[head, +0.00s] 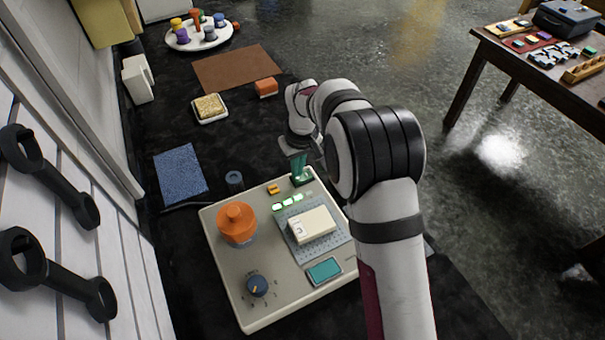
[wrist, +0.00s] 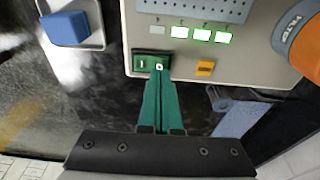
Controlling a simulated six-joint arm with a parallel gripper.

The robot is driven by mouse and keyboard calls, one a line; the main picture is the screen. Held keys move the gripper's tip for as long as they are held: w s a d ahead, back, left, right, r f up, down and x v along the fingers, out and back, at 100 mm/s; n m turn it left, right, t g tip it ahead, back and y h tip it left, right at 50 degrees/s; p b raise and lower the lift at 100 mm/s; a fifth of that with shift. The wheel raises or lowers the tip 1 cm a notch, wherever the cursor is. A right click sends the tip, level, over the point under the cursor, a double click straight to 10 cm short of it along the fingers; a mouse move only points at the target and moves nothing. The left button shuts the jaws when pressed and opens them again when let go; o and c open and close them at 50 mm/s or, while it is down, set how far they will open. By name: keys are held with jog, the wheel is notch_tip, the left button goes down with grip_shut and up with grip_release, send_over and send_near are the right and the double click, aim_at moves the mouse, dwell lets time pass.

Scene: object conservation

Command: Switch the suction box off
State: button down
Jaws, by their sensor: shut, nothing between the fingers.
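The suction box (head: 222,277) is a beige panel at the lower middle of the head view; its edge also shows in the wrist view (wrist: 235,68). A green rocker switch (wrist: 141,63) sits near the box's edge, with a light mark at its left half. My gripper (wrist: 159,80) has teal fingers, shut together and empty, with the tips over the right half of the switch. Whether they touch it I cannot tell. In the head view my gripper (head: 299,168) is at the box's far edge and hides most of the switch. Three indicator lights (head: 288,201) glow green; a fourth is dark.
A blue cloth (head: 180,174) and a bread-like square (head: 209,106) lie beyond, left.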

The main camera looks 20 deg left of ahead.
jog(key=shift+f, duration=0.6)
jog(key=shift+r, duration=3.55)
jog(key=s+d+r+m, duration=0.4)
jog(key=s+d+r, duration=0.25)
jog(key=d, duration=0.35)
jog(key=s+d+m, duration=0.5)
jog(key=s+d, duration=0.1)
jog(key=s, duration=0.6)
jog(key=s+d+m+g, duration=0.1)
jog(key=s+d+m, duration=0.4)
jog(key=s, duration=0.7)
jog(key=shift+s+d+r+m+y, duration=0.2)
jog(key=shift+d+r+m+y, duration=0.1)
jog(key=shift+d, duration=0.7)
